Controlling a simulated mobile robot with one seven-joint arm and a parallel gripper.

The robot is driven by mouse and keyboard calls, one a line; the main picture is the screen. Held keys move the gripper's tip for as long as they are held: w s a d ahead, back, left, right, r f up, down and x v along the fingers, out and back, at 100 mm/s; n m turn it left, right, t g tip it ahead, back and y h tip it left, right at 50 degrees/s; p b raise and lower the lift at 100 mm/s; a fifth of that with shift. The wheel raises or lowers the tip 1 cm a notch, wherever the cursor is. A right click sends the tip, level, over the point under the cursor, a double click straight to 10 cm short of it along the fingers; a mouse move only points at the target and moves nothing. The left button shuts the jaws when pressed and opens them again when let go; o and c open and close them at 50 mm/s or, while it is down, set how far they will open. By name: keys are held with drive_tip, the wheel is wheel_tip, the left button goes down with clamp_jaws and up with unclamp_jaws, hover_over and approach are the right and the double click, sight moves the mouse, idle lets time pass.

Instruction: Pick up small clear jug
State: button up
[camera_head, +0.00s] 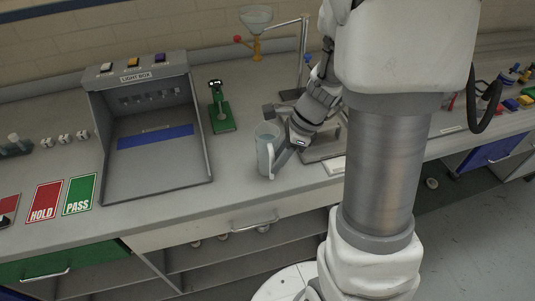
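A small clear jug (265,149) stands upright on the grey counter, right of the light box and close to the counter's front edge. It looks pale and see-through, with its handle side toward my gripper. My gripper (281,157) reaches down from the upper right, with a dark finger at the jug's right side by the handle. The fingers overlap the handle in this view, so I cannot tell whether they touch it, or whether they are open or shut. My arm hides part of the counter to the right.
The light box (150,135) stands left of the jug. A green-based device (221,118) is behind it. A stand with a funnel (257,20) rises at the back. HOLD (45,202) and PASS (80,194) cards lie at left. Counter between light box and jug is clear.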

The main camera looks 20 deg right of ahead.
sight(272, 179)
drive_tip(key=shift+x, duration=1.6)
drive_tip(key=shift+w+a+r, duration=0.1)
drive_tip(key=shift+r, duration=0.05)
clamp_jaws()
